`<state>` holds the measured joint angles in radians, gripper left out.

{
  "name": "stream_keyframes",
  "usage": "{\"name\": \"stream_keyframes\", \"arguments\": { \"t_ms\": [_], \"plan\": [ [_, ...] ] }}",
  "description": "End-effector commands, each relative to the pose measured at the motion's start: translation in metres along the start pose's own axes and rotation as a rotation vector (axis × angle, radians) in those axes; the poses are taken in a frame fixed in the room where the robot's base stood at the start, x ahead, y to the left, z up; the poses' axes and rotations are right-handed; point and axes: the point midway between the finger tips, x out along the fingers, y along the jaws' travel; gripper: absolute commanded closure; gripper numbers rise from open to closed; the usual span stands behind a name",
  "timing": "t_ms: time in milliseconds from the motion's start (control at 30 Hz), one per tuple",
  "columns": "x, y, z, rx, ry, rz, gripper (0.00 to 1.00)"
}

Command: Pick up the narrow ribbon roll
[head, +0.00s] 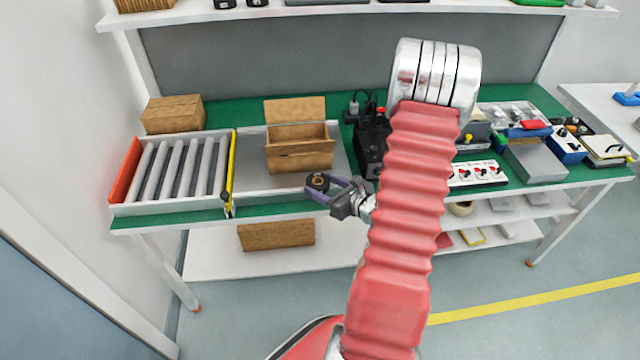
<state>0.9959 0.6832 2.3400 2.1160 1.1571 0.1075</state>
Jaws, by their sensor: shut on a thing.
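The narrow ribbon roll (319,181) is a small dark ring with a brown centre. My gripper (322,187) is shut on it, with its purple-grey fingers on either side of the roll. The roll shows in front of the bench's front edge, just below an open cardboard box (300,160). It appears clear of the bench, though its exact height is hard to tell. My red ribbed arm hides part of the bench to the right of the gripper.
A roller conveyor (180,172) with a yellow side bar and a closed box (172,114) stand at the left. A black machine (371,145) stands right of the open box. A grey box (537,162) and small items crowd the right. Shelves lie above and below.

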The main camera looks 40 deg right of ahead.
Motion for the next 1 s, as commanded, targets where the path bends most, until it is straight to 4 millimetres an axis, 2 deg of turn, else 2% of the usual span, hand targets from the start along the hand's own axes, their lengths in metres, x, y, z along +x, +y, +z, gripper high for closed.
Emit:
{"name": "stream_keyframes", "arguments": {
  "t_ms": [267,467,1000],
  "plan": [
    [-0.001,0.0,0.004,-0.002,-0.001,0.0,0.73],
    [-0.006,-0.001,0.018,-0.003,-0.003,0.0,0.73],
    [-0.033,-0.001,0.09,-0.004,-0.004,-0.002,0.73]
  ]
}}
